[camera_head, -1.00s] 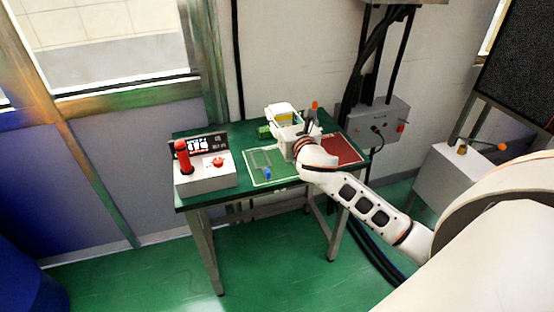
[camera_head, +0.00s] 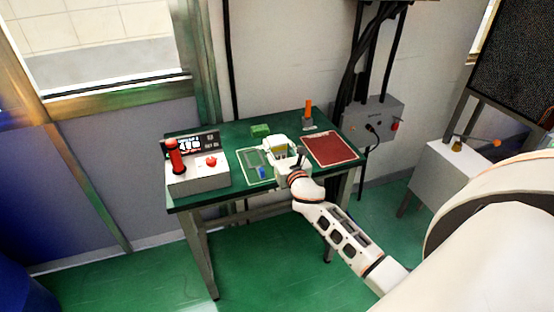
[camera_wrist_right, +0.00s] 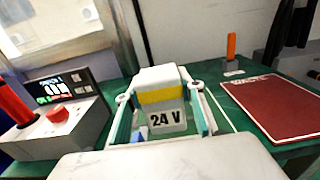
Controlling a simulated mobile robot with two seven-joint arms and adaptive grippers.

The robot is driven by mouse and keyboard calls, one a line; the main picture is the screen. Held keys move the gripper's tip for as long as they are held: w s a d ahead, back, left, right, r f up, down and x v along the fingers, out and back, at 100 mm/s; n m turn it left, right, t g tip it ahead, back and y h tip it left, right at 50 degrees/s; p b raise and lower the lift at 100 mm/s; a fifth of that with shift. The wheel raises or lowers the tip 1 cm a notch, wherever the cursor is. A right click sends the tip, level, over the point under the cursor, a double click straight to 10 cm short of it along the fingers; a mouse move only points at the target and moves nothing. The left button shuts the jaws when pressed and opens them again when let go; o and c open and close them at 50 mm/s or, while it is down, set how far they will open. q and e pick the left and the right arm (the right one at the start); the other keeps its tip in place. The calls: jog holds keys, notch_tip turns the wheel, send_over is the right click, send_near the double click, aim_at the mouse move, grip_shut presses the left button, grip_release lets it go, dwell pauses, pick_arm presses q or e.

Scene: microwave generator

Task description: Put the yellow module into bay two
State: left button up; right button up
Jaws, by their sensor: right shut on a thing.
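The yellow module is a white block with a yellow band and a "24 V" label; it shows between the fingers in the right wrist view (camera_wrist_right: 160,97). My right gripper (camera_head: 281,146) is shut on it, over the table by the right edge of the green mat. In the right wrist view the gripper's fingers (camera_wrist_right: 162,112) stand on both sides of the module. The green mat (camera_head: 243,158) has a pale outline and a blue piece (camera_head: 264,172) on it. I cannot tell which place is bay two; the gripper hides part of the mat. My left gripper is not in view.
A console with a red lever and red button (camera_head: 198,180) stands at the table's left. A green block (camera_head: 260,130) lies at the back. An orange-handled piece (camera_head: 308,115) stands behind the red mat (camera_head: 334,149), which is bare. A grey wall box (camera_head: 374,122) hangs behind.

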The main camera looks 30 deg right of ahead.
aim_at(277, 155)
notch_tip(277, 155, down, 4)
jog(key=shift+f+b, duration=0.1)
jog(key=shift+b, duration=1.15)
jog(key=shift+f, duration=0.1)
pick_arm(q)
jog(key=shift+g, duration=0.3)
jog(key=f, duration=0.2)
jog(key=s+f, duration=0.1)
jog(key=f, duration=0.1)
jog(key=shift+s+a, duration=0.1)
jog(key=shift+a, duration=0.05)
pick_arm(e)
jog(key=o, duration=1)
jog(key=shift+f, duration=0.1)
jog(key=shift+o, duration=1.4)
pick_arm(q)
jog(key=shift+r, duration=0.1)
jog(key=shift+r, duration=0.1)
